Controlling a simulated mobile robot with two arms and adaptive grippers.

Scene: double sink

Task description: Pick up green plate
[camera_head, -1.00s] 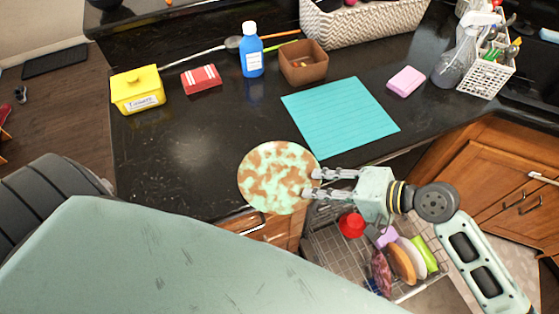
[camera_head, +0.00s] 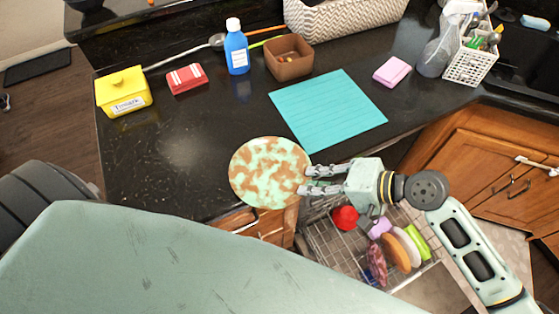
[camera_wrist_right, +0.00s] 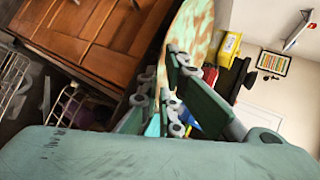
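The green plate (camera_head: 270,173) is round, pale green with brown blotches, and hangs in front of the black counter's front edge, facing the head camera. My right gripper (camera_head: 308,181) has its fingers closed at the plate's right rim and appears to hold it. In the right wrist view the plate (camera_wrist_right: 192,45) rises edge-on between the fingers of my right gripper (camera_wrist_right: 170,90). The exact contact is partly hidden by the fingers. My left gripper is not in view.
A dish rack (camera_head: 325,240) with several dishes, including a red cup (camera_head: 345,217), is below my right gripper. On the counter are a turquoise mat (camera_head: 328,112), yellow box (camera_head: 123,95), blue bottle (camera_head: 237,52), brown bowl (camera_head: 289,62) and pink sponge (camera_head: 392,71). The counter's left-middle is clear.

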